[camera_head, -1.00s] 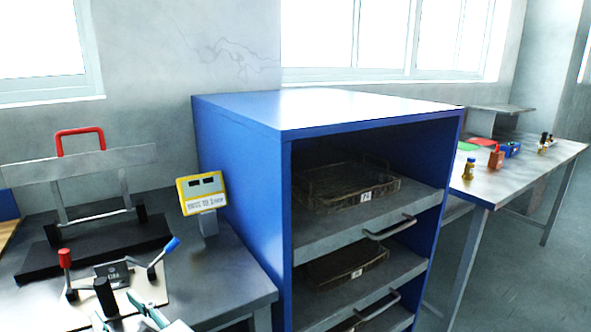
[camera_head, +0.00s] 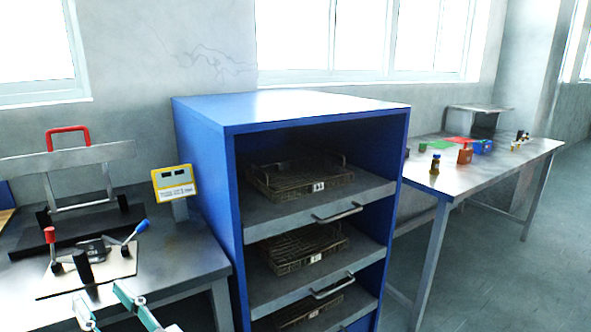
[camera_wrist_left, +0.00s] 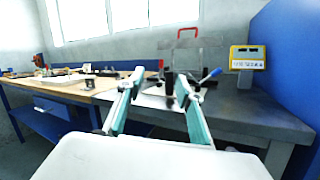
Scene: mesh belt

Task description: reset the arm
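My left gripper (camera_head: 102,298) shows at the bottom left of the head view, with its two teal fingers spread apart. In the left wrist view the same gripper (camera_wrist_left: 158,88) is open, and nothing sits between its fingers. It is in front of the workbench (camera_head: 185,262), which carries a fixture with a red-knobbed lever (camera_head: 50,240) and a blue-knobbed lever (camera_head: 138,229). I cannot tell the exact gap between the fingers and the bench. My right gripper is not in view.
A blue cabinet (camera_head: 205,170) with wire baskets (camera_head: 300,182) on pull-out shelves stands right of the bench. A yellow display (camera_head: 175,182) stands on the bench. A further table (camera_head: 465,178) holds small coloured items. Clear floor (camera_head: 490,265) lies at the right.

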